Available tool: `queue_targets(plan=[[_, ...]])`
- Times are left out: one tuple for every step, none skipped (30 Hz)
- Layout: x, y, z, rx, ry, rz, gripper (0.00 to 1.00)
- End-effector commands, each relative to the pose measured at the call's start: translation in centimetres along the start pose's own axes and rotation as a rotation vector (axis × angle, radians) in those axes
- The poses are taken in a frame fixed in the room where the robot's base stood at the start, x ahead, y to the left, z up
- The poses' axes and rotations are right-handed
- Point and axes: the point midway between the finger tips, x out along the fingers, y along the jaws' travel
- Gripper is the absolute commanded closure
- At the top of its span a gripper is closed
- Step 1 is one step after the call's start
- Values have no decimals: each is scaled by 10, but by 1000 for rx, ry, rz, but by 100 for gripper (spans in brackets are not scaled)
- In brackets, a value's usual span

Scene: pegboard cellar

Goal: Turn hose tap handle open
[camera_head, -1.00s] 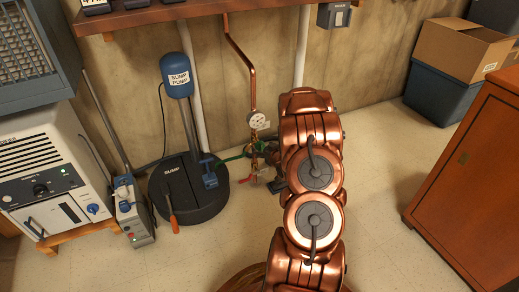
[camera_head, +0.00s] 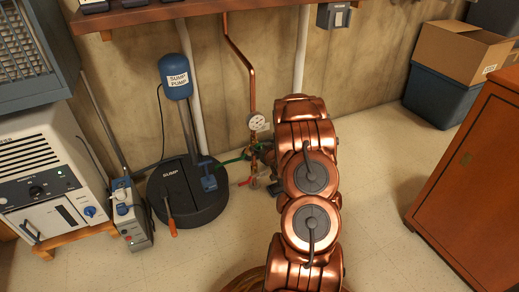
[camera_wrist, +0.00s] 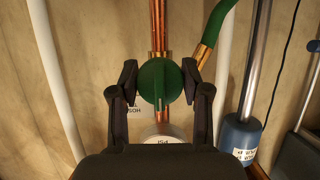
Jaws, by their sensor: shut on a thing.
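The hose tap handle (camera_wrist: 154,78) is a round green knob with a raised bar and a pale mark pointing down in the wrist view. My gripper (camera_wrist: 161,79) has one dark finger on each side of it and is shut on it. The knob sits in front of a copper pipe (camera_wrist: 158,25). A green hose (camera_wrist: 216,20) leaves a brass fitting (camera_wrist: 201,54) to the upper right. In the head view, the brass tap assembly (camera_head: 254,150) stands low by the wall, and my arm hides its right side and most of the gripper.
A pressure gauge (camera_head: 257,122) sits on the copper pipe above the tap. A blue sump pump (camera_head: 177,77) on a black base (camera_head: 187,207) stands left. A wooden cabinet (camera_head: 468,170) stands right.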

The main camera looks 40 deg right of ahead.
Motion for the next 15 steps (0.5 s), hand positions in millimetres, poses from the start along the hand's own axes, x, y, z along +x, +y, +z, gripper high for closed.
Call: queue_targets(plan=[[0,0,0,0,0,-1,71],[0,0,0,0,0,-1,74],[0,0,0,0,0,-1,79],[0,0,0,0,0,-1,82],[0,0,0,0,0,-1,85],[0,0,0,0,0,-1,88],[0,0,0,0,0,-1,88],[0,0,0,0,0,-1,88],[0,0,0,1,0,-1,88],[0,0,0,2,0,-2,88],[0,0,-1,4,0,-2,88],[0,0,-1,8,0,-4,88],[-1,0,-1,11,-1,-5,88],[-1,0,-1,16,-1,-7,88],[-1,0,-1,23,-2,-10,88]])
